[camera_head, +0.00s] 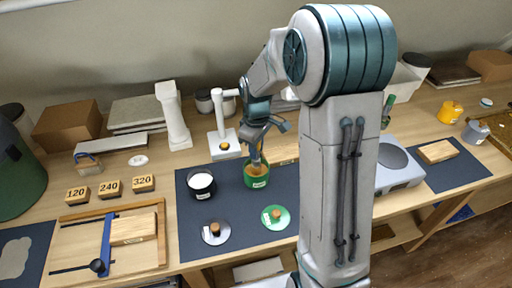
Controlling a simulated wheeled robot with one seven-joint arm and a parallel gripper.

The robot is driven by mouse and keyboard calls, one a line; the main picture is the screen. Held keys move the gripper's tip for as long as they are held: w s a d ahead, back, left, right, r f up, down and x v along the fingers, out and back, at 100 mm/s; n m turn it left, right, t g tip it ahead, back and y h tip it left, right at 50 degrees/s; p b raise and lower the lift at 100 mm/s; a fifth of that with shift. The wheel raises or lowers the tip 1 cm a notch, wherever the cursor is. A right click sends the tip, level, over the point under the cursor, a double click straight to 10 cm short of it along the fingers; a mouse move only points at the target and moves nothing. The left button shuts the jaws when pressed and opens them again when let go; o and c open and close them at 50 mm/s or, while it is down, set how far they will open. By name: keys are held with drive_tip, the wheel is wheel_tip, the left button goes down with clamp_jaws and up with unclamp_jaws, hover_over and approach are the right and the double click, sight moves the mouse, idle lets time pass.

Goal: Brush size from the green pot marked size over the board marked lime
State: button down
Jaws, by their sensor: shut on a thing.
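The green pot (257,181) stands on a dark mat in the middle of the bench, with a label on its front too small to read and brownish contents. My gripper (256,150) is right above it, pointing down, shut on what looks like a brush whose lower end is in the pot. The gripper and pot rim hide most of the brush. A wooden board (134,228) lies in a clamping frame at the front left. Another small board (436,151) lies on a dark mat at the right. I cannot read which is marked lime.
A black pot (201,184) with white contents stands left of the green pot. A grey lid (216,232) and a green lid (275,217) lie in front. Blocks marked 120, 240 and 320 (143,183) sit left. A white stand (224,138) is behind the pots.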

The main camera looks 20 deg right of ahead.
drive_tip(key=shift+r+p, duration=2.5)
drive_tip(key=shift+r, duration=1)
